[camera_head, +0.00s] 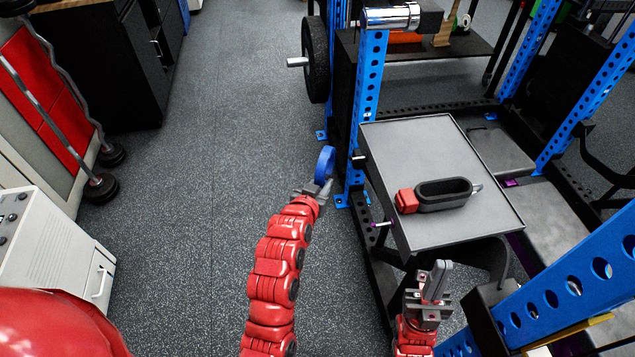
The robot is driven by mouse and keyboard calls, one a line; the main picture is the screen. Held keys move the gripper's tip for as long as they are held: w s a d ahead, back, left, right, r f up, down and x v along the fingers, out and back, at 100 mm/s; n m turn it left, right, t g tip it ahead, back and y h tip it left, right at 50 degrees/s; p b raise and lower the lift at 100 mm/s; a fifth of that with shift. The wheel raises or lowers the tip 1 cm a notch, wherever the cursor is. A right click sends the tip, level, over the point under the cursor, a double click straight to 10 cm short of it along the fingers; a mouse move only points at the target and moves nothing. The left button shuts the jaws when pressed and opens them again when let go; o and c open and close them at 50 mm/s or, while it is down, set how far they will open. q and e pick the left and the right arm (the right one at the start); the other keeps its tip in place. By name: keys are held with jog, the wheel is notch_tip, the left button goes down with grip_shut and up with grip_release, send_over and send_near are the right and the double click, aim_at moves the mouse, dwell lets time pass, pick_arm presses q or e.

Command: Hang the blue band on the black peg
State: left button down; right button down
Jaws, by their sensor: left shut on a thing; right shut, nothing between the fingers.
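The blue band (325,164) is a small loop, seen nearly edge-on, left of the blue rack upright. My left gripper (322,189) is shut on its lower part and holds it up. A short black peg (358,161) sticks out leftward near the upright, beside the tray's left edge. The band is to the left of this peg, with a gap between them in the picture. I cannot tell their difference in depth. My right gripper (437,280) is shut and empty, in front of the tray's near edge.
A grey tray (400,146) holds a black oval holder (442,196) and a red block (406,201). A silver peg (381,224) sits below the tray's left side. The rack upright (369,75) and a weight plate (316,60) stand behind.

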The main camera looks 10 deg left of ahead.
pick_arm(q)
jog(key=shift+w+d+f, duration=0.1)
jog(key=shift+w+d, duration=0.15)
jog(key=shift+d, duration=0.4)
jog(key=w+d+p, duration=0.1)
jog(key=d, duration=0.5)
jog(key=shift+w+d+f+p, duration=0.15)
jog(key=shift+w+f+p, duration=0.2)
jog(key=shift+w+f, duration=0.05)
